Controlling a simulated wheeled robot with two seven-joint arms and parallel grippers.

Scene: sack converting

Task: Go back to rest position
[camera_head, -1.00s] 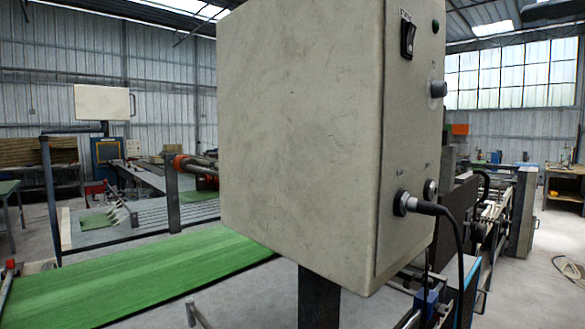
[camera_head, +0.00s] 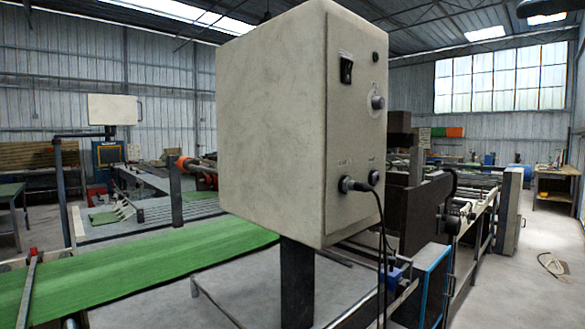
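Neither of my grippers shows in the head view, so their state cannot be seen. A large beige control box (camera_head: 270,125) on a dark post (camera_head: 297,285) stands close in front of me. Its right face carries a black switch (camera_head: 346,70), a grey knob (camera_head: 378,102) and a plugged-in black cable (camera_head: 380,225). The box hides part of the machinery behind it.
A green sheet (camera_head: 140,268) runs across the machine at the left. A blue-sided unit (camera_head: 432,285) stands right of the post. Open grey floor (camera_head: 530,270) lies at the right, with a coiled hose (camera_head: 552,264) on it. A workbench (camera_head: 552,188) stands at the far right.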

